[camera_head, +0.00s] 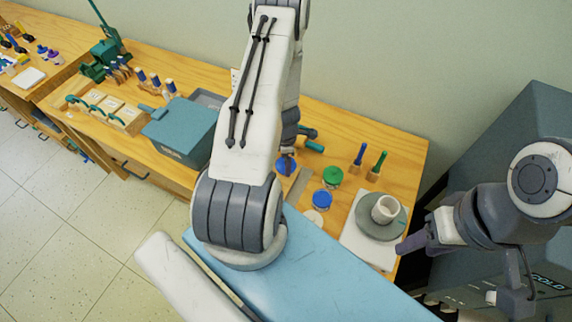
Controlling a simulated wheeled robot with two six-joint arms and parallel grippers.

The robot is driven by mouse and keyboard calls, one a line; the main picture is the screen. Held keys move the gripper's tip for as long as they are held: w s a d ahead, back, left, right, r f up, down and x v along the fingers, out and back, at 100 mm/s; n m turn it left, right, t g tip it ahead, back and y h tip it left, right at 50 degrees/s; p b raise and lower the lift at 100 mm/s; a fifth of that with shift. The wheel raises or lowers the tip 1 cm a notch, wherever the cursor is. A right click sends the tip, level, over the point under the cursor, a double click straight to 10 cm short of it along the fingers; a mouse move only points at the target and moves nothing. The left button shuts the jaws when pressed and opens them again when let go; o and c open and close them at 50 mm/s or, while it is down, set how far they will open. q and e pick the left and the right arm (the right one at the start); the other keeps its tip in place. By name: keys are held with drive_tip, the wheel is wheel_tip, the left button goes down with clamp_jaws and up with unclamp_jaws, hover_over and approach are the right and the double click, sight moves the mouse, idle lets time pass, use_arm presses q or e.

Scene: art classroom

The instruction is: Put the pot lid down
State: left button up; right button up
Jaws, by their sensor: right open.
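A small white hollow pot (386,209) stands upright on a round grey disc (374,228) near the right end of the wooden bench.
A green-topped jar (332,176) and a blue-topped jar (323,200) stand left of the disc. Brushes (376,166) stand behind it. A teal box (181,130) is farther left. A grey cabinet (510,160) stands close on the right.

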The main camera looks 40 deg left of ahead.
use_arm(q)
drive_tip(key=shift+f+b, duration=1.6)
drive_tip(key=shift+f, duration=0.3)
drive_tip(key=shift+f, duration=0.15)
drive_tip(key=o, duration=1)
drive_tip(key=shift+r, duration=0.2)
